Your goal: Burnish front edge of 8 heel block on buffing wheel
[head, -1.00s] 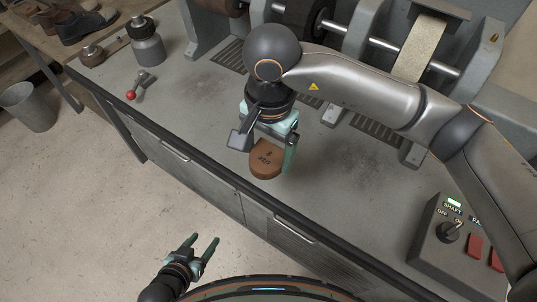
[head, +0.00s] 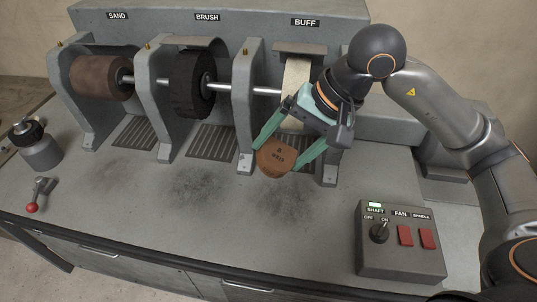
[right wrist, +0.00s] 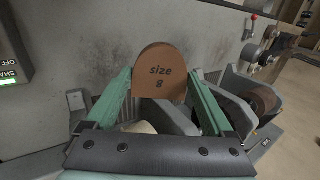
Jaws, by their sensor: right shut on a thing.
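The cream buffing wheel (head: 296,82) sits below the BUFF label, partly hidden by my gripper. I cannot tell whether the block touches it. My left gripper is out of view.
The SAND wheel (head: 100,78) and black BRUSH wheel (head: 192,85) share the shaft to the left. A control box (head: 402,265) with a knob, red switches and a lit green SHAFT lamp stands front right. A metal jar (head: 40,152) and red-knobbed lever (head: 35,202) are left.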

